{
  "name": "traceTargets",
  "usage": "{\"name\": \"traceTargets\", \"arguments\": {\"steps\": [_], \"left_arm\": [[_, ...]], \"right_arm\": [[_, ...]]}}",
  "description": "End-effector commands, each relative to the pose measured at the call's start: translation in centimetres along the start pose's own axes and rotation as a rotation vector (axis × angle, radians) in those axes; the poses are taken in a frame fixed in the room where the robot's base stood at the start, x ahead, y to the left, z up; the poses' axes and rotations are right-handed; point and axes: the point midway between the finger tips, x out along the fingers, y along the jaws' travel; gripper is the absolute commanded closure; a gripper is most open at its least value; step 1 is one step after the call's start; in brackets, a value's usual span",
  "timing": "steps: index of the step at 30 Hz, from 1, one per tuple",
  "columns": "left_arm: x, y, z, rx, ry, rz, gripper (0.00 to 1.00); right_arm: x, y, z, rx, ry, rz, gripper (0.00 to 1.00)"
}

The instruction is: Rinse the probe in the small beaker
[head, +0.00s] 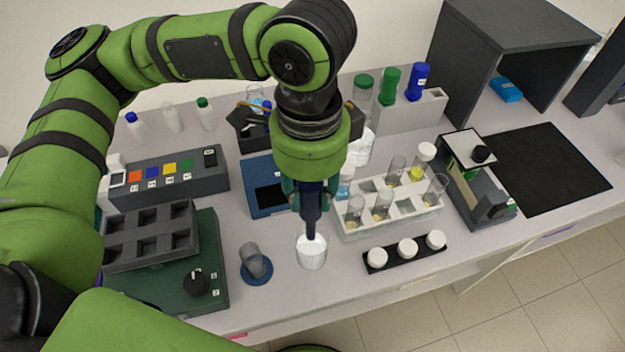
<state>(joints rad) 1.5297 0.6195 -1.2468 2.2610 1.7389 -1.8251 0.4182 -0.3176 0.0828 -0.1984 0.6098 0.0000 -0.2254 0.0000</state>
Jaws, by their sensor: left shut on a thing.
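My left gripper (310,188) points straight down over the middle of the bench. It is shut on the dark blue probe (311,217), which hangs upright below the fingers. The small beaker (312,254) is clear glass with pale liquid and stands on the bench directly under the probe. The probe's lower end overlaps the beaker's mouth in this view. I cannot tell whether the tip touches the liquid. The upper part of the probe is hidden by the gripper. My right gripper is not in view.
A tube rack (390,212) and a black strip with white caps (407,252) stand right of the beaker. A grey tube on a blue base (256,272) stands to its left. A blue meter (258,175) lies behind. Bare bench shows in front of the beaker.

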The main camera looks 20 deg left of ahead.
Motion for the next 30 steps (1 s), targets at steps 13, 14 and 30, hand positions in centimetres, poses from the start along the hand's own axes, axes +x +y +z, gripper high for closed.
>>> {"name": "traceTargets", "arguments": {"steps": [13, 14, 30], "left_arm": [[4.2, 0.0, 0.0, -0.001, 0.0, 0.001, 0.92], [4.4, 0.0, 0.0, -0.001, 0.0, 0.001, 0.92], [8.1, 0.0, 0.0, 0.0, 0.0, 0.0, 0.92]], "right_arm": [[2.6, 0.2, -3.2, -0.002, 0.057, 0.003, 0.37], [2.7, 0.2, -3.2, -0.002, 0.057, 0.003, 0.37], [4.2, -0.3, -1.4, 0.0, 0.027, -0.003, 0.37]]}}
